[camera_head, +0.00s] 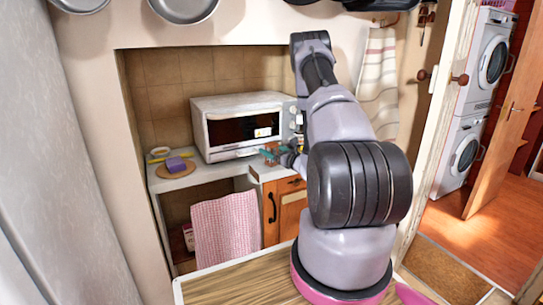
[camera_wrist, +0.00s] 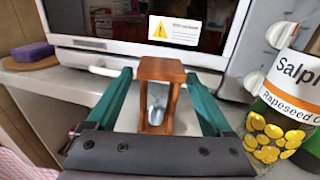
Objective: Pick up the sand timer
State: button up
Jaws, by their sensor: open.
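The sand timer (camera_wrist: 159,95) has a brown wooden frame with a small glass in it. In the wrist view it stands upright between the two green fingers of my gripper (camera_wrist: 160,100). The fingers are apart, one on each side of it, with no clear contact. In the head view my gripper (camera_head: 272,153) is at the counter in front of the microwave, and the timer is small and largely hidden there by my arm.
A white microwave (camera_head: 237,125) stands behind the timer. A bottle (camera_wrist: 285,95) with a yellow-flowered label stands close at the right. A purple block (camera_head: 176,164) lies on a round board at the left. A pink checked cloth (camera_head: 226,228) hangs below the counter.

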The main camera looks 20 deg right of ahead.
jog(key=x, duration=0.3)
jog(key=shift+w, duration=0.15)
jog(key=shift+c, duration=0.3)
grip_shut()
jog(key=shift+r, duration=0.1)
